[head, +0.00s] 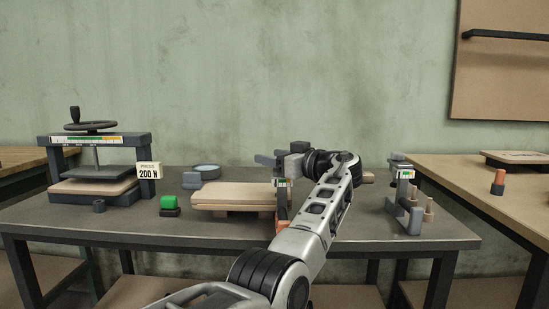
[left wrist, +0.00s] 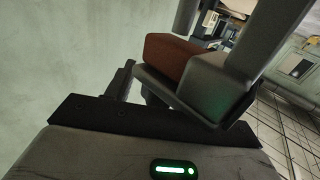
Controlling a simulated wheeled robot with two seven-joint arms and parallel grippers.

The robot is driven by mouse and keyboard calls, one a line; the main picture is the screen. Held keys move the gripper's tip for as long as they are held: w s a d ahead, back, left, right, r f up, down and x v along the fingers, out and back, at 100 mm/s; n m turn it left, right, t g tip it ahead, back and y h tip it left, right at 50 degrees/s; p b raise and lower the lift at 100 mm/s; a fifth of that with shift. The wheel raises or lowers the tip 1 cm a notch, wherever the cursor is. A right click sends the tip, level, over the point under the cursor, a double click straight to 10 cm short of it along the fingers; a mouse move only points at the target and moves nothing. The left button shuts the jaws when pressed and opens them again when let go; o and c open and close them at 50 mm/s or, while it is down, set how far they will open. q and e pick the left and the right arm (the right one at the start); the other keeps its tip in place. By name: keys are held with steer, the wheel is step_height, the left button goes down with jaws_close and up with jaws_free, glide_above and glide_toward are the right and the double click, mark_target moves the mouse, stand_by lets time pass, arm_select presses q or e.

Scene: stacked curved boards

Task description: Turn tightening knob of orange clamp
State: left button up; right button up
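The orange clamp (head: 282,209) stands at the right part of the stacked curved boards (head: 232,196) on the middle of the table. A small display with a green mark (head: 281,183) sits above its orange part. My left arm hides much of the clamp, and I cannot make out its knob in the head view. My left gripper (head: 280,157) is at the height of the clamp's top, close to it. In the left wrist view a reddish-brown block (left wrist: 176,58) lies close against dark grey parts ahead of the gripper body. Whether the fingers are closed on anything is unclear. My right gripper is out of view.
A press (head: 94,139) with a "200 N" sign (head: 149,171) stands at left. A grey clamp (head: 404,198) stands at right. The table's front right (head: 380,236) is clear.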

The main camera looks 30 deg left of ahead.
arm_select(q)
steer(key=s+d, duration=0.2)
steer(key=d, duration=1.4)
steer(key=shift+p, duration=0.45)
steer(key=shift+a+r, duration=0.1)
